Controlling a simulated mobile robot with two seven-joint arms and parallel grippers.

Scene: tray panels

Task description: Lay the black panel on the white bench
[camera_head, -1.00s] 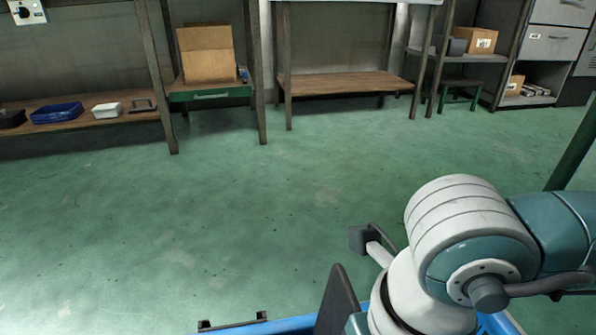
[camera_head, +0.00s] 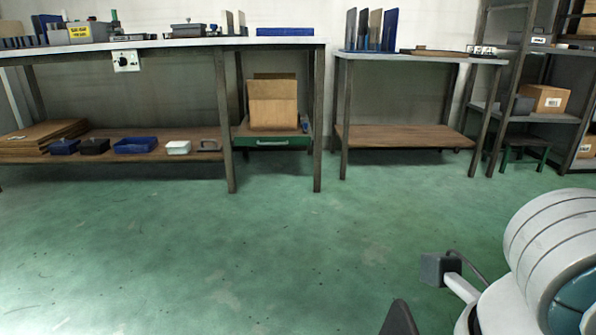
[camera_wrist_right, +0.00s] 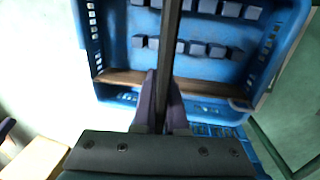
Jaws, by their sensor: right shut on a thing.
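In the right wrist view my right gripper (camera_wrist_right: 162,100) is shut on a thin dark panel (camera_wrist_right: 171,45), seen edge-on. The panel stands out over a blue crate (camera_wrist_right: 90,40) with several small grey blocks inside. In the head view only a dark tip, apparently of the panel (camera_head: 400,319), shows at the bottom edge; the right gripper itself is out of that picture. Two pale-topped benches stand at the back wall: a long one at left (camera_head: 200,42) and a shorter one at right (camera_head: 425,58). I cannot tell which is the white bench. My left gripper is not in view.
Several upright panels (camera_head: 376,30) stand on the right bench. A blue tray (camera_head: 285,32) and several bins are on the left bench. Open green floor (camera_head: 240,240) lies in front of the benches.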

